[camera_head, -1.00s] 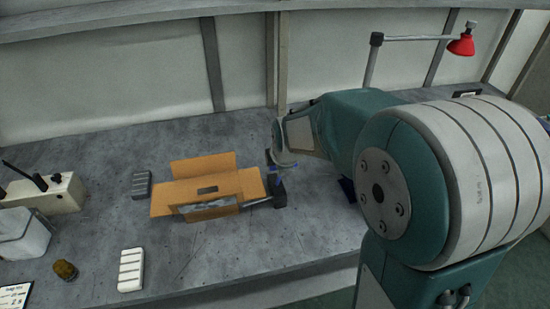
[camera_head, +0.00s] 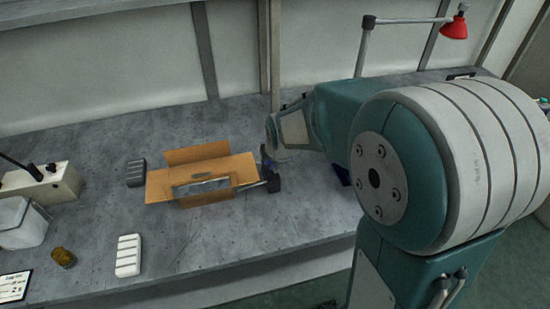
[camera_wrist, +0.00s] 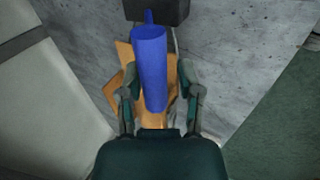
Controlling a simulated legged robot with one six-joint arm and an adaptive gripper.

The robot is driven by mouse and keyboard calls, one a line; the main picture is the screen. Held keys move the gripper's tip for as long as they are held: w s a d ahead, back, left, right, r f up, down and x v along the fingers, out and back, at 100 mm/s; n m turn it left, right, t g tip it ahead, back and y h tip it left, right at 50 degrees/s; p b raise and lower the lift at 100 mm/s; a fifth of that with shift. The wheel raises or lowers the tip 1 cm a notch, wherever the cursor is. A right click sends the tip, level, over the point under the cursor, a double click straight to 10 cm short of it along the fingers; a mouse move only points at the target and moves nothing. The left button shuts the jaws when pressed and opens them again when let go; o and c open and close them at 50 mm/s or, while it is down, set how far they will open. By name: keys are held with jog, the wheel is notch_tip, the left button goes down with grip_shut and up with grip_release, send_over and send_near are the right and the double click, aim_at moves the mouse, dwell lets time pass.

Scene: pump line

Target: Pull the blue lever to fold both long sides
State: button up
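The blue lever (camera_wrist: 150,65) stands between the fingers of my gripper (camera_wrist: 160,85) in the wrist view. Its left side lies close against the left finger; a narrow gap shows on the right. My gripper looks open around it; contact is uncertain. In the head view, the black lever mount (camera_head: 273,183) is at the right end of the orange-brown carton (camera_head: 158,186), and my wrist hides most of the lever. The carton's back long side (camera_head: 195,153) and front long side (camera_head: 205,194) stand partly raised. A grey rod joins the mount to the carton.
A grey ribbed block (camera_head: 136,173) lies left of the carton and a white ribbed block (camera_head: 129,255) in front. A brown jar (camera_head: 63,257) and a beige device (camera_head: 50,186) are farther left. A red lamp (camera_head: 455,27) stands behind my arm.

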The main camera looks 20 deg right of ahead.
jog(key=shift+a+r, duration=0.1)
jog(key=shift+r, duration=0.1)
jog(key=v, duration=1.1)
jog(key=shift+s+r, duration=0.2)
jog(key=shift+s, duration=0.05)
dwell(0.4)
jog(key=s+r+m, duration=0.1)
jog(key=s+m, duration=1.6)
jog(key=m, duration=0.1)
jog(key=shift+s+d+r, duration=0.3)
jog(key=shift+s+d, duration=0.05)
jog(key=shift+d, duration=0.05)
jog(key=shift+c, duration=0.3)
